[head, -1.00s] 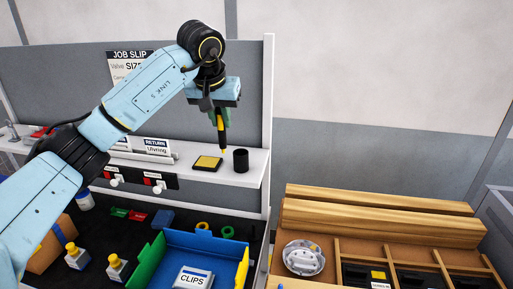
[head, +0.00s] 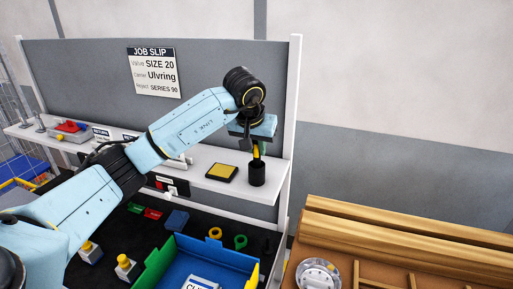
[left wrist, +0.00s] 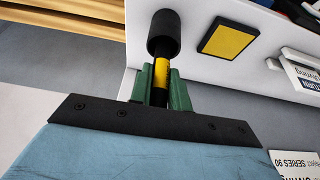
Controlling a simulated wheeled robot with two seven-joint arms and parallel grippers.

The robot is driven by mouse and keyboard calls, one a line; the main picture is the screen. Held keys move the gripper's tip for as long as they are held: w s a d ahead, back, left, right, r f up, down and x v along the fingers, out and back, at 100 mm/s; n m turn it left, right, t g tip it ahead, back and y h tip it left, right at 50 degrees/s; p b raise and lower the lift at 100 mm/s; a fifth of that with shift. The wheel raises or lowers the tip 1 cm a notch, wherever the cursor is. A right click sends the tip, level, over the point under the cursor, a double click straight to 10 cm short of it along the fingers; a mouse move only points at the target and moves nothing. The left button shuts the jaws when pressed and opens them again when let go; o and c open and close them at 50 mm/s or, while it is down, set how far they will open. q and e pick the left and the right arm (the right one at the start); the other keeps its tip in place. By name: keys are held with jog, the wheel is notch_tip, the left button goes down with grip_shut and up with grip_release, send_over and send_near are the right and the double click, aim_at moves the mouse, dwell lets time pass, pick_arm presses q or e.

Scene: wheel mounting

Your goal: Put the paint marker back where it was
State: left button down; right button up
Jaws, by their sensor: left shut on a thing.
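My left gripper (head: 256,150) is over the right end of the white shelf, shut on the paint marker (head: 256,152), which is yellow and black. The marker's lower end is at the mouth of a black cylindrical cup (head: 257,174). In the left wrist view the green fingers (left wrist: 163,88) hold the marker (left wrist: 161,75), and its far end goes into or overlaps the black cup (left wrist: 163,35). How deep it sits is hidden. My right gripper is not in view.
A black pad with a yellow top (head: 222,173) lies on the shelf (head: 200,160) just left of the cup. A job slip (head: 154,73) hangs on the grey back panel. Below are a blue tray (head: 215,257) and green and yellow rings (head: 240,241). A wooden rack stands at right.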

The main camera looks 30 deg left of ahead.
pick_arm(q)
jog(key=shift+f, duration=0.5)
jog(key=shift+f, duration=0.1)
jog(key=c, duration=1.8)
grip_release()
jog(key=shift+f, duration=0.1)
jog(key=o, duration=0.5)
jog(key=shift+r, duration=0.2)
jog(key=b+v, duration=0.1)
jog(key=v, duration=1.1)
